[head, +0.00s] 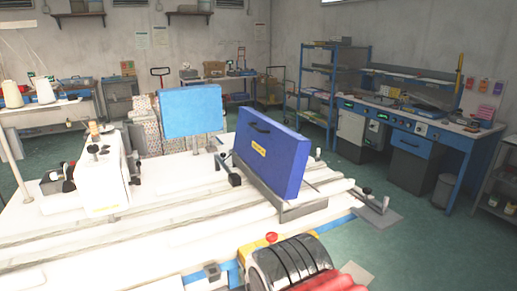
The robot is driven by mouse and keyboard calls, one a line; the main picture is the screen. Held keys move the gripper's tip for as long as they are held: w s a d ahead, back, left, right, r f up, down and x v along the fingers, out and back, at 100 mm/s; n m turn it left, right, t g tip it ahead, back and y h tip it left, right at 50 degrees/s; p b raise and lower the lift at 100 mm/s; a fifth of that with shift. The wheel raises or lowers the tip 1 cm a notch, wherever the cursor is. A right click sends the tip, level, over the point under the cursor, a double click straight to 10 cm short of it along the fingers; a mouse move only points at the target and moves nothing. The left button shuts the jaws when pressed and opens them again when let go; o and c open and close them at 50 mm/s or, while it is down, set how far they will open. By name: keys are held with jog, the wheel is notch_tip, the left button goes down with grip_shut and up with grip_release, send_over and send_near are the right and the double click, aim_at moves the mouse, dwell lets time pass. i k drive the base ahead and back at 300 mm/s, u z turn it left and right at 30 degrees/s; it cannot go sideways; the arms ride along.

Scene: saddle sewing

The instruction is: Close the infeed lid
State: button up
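A thick blue lid (283,160) stands raised and slightly tilted on the white machine table, right of the picture's middle. It has a dark bar handle near its upper left edge and a small yellow label on its face; I cannot read the label. Its lower edge sits at a grey metal frame (306,208). I take this to be the infeed lid. A second, lighter blue panel (191,109) stands upright behind it to the left. My gripper cannot be made out in the head view.
The white table (150,235) has long rails across it. A white sewing head (102,178) stands at its left. A dark clamp lever (228,168) is left of the lid. A blue workbench (420,122) stands at the right, with open green floor before it.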

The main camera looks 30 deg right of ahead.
aim_at(279, 154)
jog(key=z, duration=0.3)
jog(key=i, duration=0.95)
jog(key=u, duration=0.4)
